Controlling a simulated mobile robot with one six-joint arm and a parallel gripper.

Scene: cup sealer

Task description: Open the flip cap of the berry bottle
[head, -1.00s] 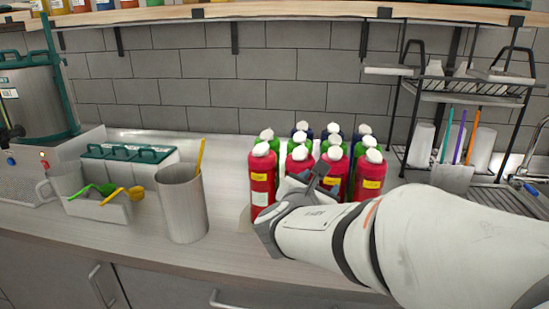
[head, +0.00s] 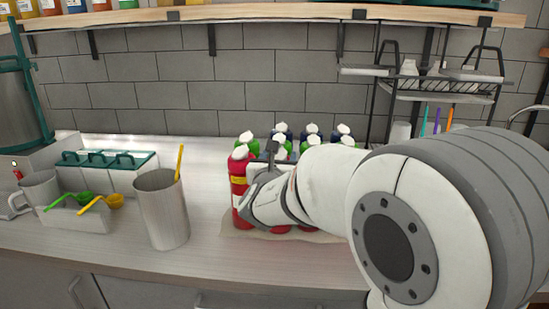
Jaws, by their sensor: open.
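Several bottles with white caps stand in rows on a mat on the counter. The front row is red; the front-left red bottle (head: 238,185) has a yellow label and a white cap (head: 240,153) that looks shut. Green bottles and dark blue bottles (head: 282,131) stand behind. The labels are too small to read, so I cannot tell which one is berry. My gripper (head: 268,160) is open, at the front-left red bottle's right side near its upper part. My arm hides most of the other red bottles. I cannot tell whether the fingers touch any bottle.
A metal cup (head: 162,212) with a yellow stick stands left of the bottles. A bin with green and yellow scoops (head: 80,218) and a teal-lidded container (head: 108,172) are further left. A wire rack (head: 420,82) stands at the back right. A shelf (head: 270,17) runs above.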

